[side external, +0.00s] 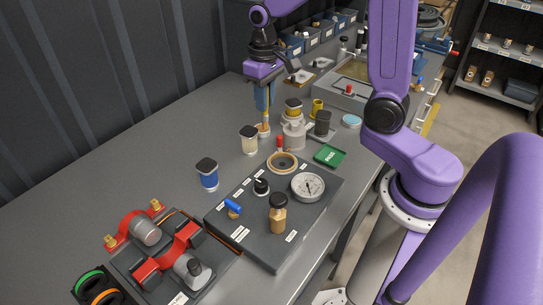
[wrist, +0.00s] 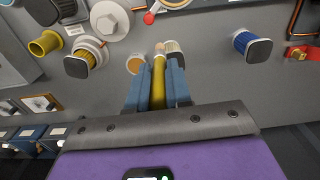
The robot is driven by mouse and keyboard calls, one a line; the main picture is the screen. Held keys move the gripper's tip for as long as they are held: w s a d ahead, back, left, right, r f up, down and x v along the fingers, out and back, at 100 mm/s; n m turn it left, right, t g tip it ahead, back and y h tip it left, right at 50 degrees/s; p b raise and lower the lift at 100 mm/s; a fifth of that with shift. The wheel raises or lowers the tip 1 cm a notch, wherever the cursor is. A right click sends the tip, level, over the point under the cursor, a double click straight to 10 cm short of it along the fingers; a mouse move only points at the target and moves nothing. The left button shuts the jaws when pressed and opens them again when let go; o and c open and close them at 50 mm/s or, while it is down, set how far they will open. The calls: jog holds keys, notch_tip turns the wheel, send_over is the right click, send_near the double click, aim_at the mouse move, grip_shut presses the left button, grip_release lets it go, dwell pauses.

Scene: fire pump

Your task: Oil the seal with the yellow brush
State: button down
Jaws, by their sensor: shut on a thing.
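My gripper (side external: 264,106) is shut on the yellow brush (side external: 265,117), which hangs nearly upright, bristles down. In the wrist view the yellow handle (wrist: 158,84) runs between the blue fingers. The bristle end is at or just above a small round dish with amber contents (side external: 262,131); I cannot tell whether it touches. The dish shows left of the brush in the wrist view (wrist: 135,65). A tan ring, which looks like the seal (side external: 283,163), lies on the dark panel (side external: 240,195), nearer the side camera.
A pale pump fitting (side external: 294,130) stands right of the brush.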

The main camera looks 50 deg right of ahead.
jog(key=s+d+r, duration=0.1)
jog(key=d+r, duration=0.2)
jog(key=d, duration=0.5)
jog(key=d+r, duration=0.4)
jog(key=d, duration=0.4)
jog(key=f, duration=0.7)
jog(key=shift+w+d+f, duration=0.1)
jog(key=shift+w+f, duration=0.25)
jog(key=shift+w, duration=0.05)
jog(key=shift+w+d+f, duration=0.15)
jog(key=shift+w, duration=0.15)
jog(key=shift+w+d, duration=0.85)
jog(key=shift+w, duration=1.25)
jog(key=s+a, duration=0.1)
jog(key=s, duration=0.1)
jog(key=s+a, duration=0.1)
jog(key=shift+s+a, duration=0.35)
jog(key=shift+a, duration=0.05)
jog(key=shift+w+d, duration=0.85)
jog(key=shift+w, duration=1.2)
jog(key=shift+s+a, duration=1.1)
jog(key=shift+s, duration=1.65)
notch_tip(320, 180, up, 8)
